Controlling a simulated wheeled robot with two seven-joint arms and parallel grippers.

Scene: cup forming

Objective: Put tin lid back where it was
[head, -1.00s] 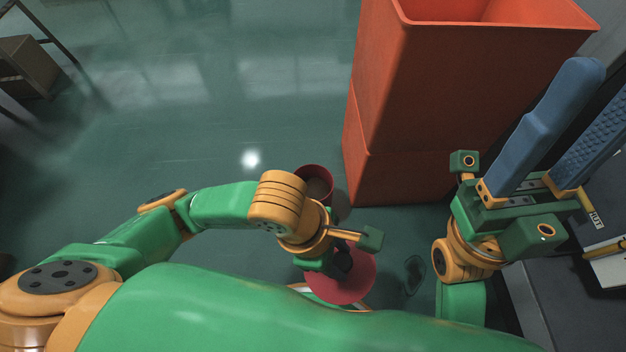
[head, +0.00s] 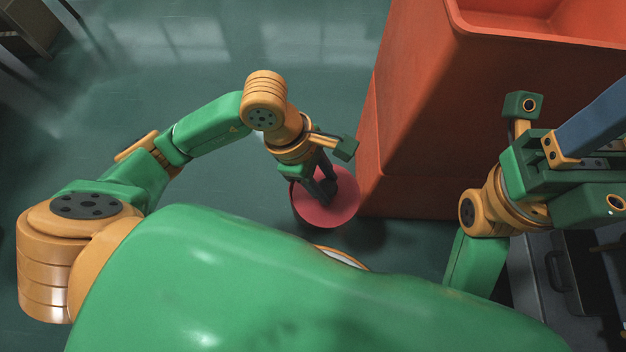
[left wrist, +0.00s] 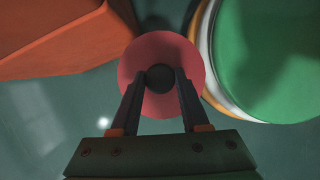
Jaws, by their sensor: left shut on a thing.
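The tin lid is a flat round pink-red disc (head: 346,212) with a dark round knob. My left gripper (head: 329,190) is shut on the knob and holds the lid in front of the orange bin. The left wrist view shows the lid (left wrist: 190,65) face-on, with both fingers (left wrist: 160,80) closed against the dark knob (left wrist: 160,77). The red open tin from the earlier head view is not visible now; the lid or my arm may hide it. My right gripper (head: 598,125) is at the right edge, one blue finger showing and the other out of frame.
A tall orange bin (head: 420,120) stands right beside the lid; it also shows at upper left in the left wrist view (left wrist: 60,40). Dark grey equipment (head: 545,275) is at lower right. The green floor (head: 200,70) is clear to the left.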

